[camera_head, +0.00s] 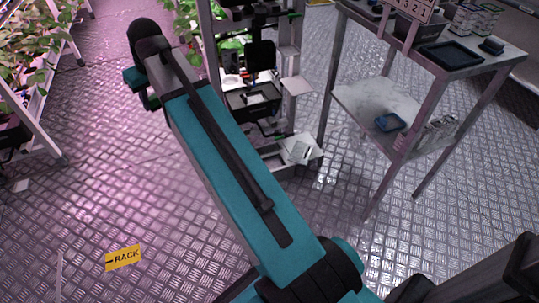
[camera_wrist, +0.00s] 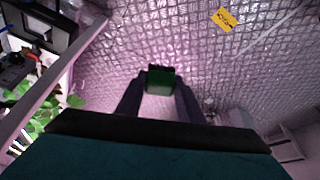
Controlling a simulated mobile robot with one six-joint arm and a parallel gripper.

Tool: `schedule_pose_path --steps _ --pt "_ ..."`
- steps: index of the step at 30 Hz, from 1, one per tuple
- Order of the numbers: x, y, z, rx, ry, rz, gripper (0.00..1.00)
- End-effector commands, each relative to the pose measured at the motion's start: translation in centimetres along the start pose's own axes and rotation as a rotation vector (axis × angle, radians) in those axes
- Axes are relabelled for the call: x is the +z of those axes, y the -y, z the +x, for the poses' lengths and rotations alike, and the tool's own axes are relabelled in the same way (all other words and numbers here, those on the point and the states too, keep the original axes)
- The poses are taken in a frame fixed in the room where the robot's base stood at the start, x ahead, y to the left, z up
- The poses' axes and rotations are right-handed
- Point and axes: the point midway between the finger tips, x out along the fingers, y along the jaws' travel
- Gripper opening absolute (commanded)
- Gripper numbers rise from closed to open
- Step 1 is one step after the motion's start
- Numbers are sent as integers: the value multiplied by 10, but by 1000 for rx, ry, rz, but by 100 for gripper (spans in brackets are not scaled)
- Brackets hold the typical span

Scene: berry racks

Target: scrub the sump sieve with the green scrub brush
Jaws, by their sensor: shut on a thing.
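My gripper (camera_wrist: 161,88) shows in the wrist view with its two dark fingers shut on the green scrub brush (camera_wrist: 162,78). The brush appears as a small block with a dark top and green front at the fingertips. It is held over the metal floor, apart from any surface I can see. I cannot pick out the sump sieve for certain in either view.
A rack post (camera_wrist: 60,75) and green plants (camera_wrist: 42,100) are close on the left in the wrist view. The head view shows a rack with a black tray (camera_head: 236,108), a two-level table (camera_head: 352,98) at right, and a yellow RACK floor sign (camera_head: 123,258).

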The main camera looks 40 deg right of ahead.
Motion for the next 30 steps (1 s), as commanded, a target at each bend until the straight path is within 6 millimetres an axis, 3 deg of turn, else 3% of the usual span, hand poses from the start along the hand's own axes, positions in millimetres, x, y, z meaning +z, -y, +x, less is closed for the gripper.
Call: schedule_pose_path --steps 1,3,14,30 --pt "1 -15 20 -6 5 -9 13" --pt "2 -33 41 -15 4 -31 13" --pt "21 -127 143 -59 3 -134 13" --pt "92 -263 287 -108 2 -252 13"
